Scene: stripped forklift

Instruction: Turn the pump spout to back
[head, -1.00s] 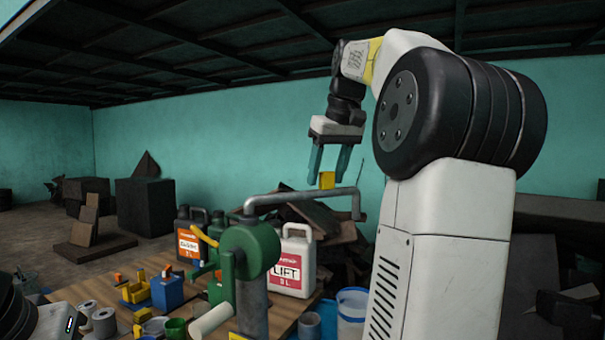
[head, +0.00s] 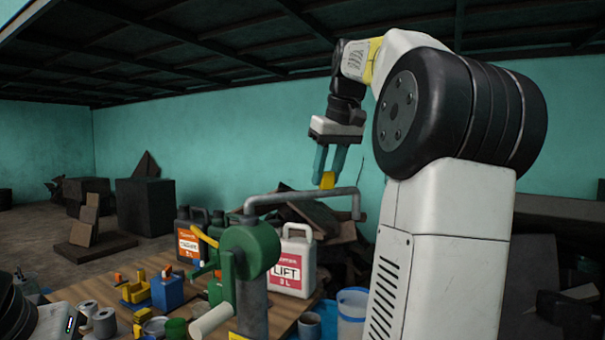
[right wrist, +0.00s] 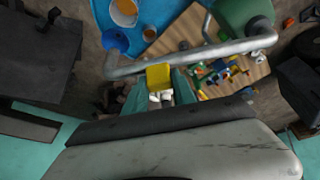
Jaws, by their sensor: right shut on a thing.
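The pump is a green drum (head: 251,247) on a grey upright pipe, with a crank and a pale handle at its front. Its grey spout (head: 285,200) runs from the top of the pump to the right and bends down at its end. A yellow block (head: 327,182) sits on the spout. My right gripper (head: 327,180) points down from above, its teal fingers closed on the yellow block. In the right wrist view the yellow block (right wrist: 159,77) sits between the fingers on the spout (right wrist: 205,54). My left gripper is not in view.
A wooden table (head: 283,315) below carries a white LIFT jug (head: 292,262), a dark jug with an orange label (head: 189,245), a blue box (head: 167,290) and small parts. A blue container (head: 352,305) stands right of the pump. Rubble lies behind.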

